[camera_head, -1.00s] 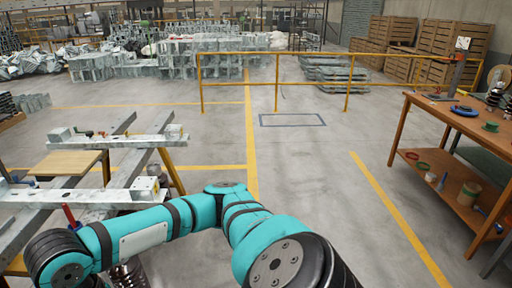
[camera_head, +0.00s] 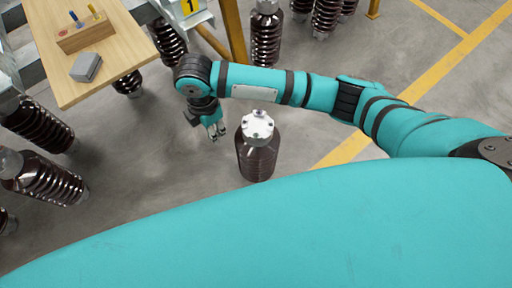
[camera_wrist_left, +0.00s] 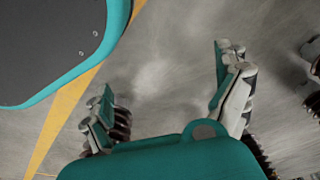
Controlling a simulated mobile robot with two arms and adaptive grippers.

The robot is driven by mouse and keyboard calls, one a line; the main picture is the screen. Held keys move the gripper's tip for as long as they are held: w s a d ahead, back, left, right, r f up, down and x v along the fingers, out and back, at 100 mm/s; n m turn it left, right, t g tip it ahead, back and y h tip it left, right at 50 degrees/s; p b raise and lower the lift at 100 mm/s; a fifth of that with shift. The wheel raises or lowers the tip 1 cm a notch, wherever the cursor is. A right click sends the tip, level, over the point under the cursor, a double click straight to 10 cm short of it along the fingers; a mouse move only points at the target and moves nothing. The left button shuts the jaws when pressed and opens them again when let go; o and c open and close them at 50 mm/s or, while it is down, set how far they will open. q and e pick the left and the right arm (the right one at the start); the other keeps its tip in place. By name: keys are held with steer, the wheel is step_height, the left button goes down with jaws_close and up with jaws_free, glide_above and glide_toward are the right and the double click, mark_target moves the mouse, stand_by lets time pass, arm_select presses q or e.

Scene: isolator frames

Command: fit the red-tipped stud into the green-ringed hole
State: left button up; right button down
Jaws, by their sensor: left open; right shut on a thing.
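I see no green-ringed hole. My right gripper (camera_head: 217,132) hangs to the right of the table, just left of a dark insulator's white cap and apart from it. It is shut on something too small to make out. My left gripper (camera_wrist_left: 168,105) is open and empty over the floor in the left wrist view. It is outside the head view.
The wooden tabletop (camera_head: 110,75) also holds a grey box (camera_head: 86,67). A dark ribbed insulator (camera_head: 257,160) stands beside my right gripper. Several more insulators stand around the table, at left and top. A yellow post (camera_head: 234,30) rises behind my right arm.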

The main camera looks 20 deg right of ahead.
step_height(320, 180, down, 6)
steer(key=a+n+b, duration=0.2)
steer(key=a+n, duration=0.1)
steer(key=n, duration=0.1)
steer(key=b, duration=0.1)
glide_above(256, 128)
steer(key=s, duration=0.2)
steer(key=f, duration=0.3)
steer(key=b, duration=0.1)
steer(key=a+f, duration=0.1)
steer(key=shift+s+f, duration=0.25)
steer(key=shift+f, duration=0.1)
arm_select(q)
steer(key=w+r, duration=0.4)
steer(key=r, duration=0.2)
steer(key=shift+w+d+t, duration=0.2)
steer(key=shift+d+t, duration=0.2)
arm_select(e)
steer(key=shift+f, duration=0.15)
steer(key=shift+f, duration=0.15)
steer(key=c, duration=1.4)
jaws_free()
arm_select(q)
steer(key=shift+f, duration=0.1)
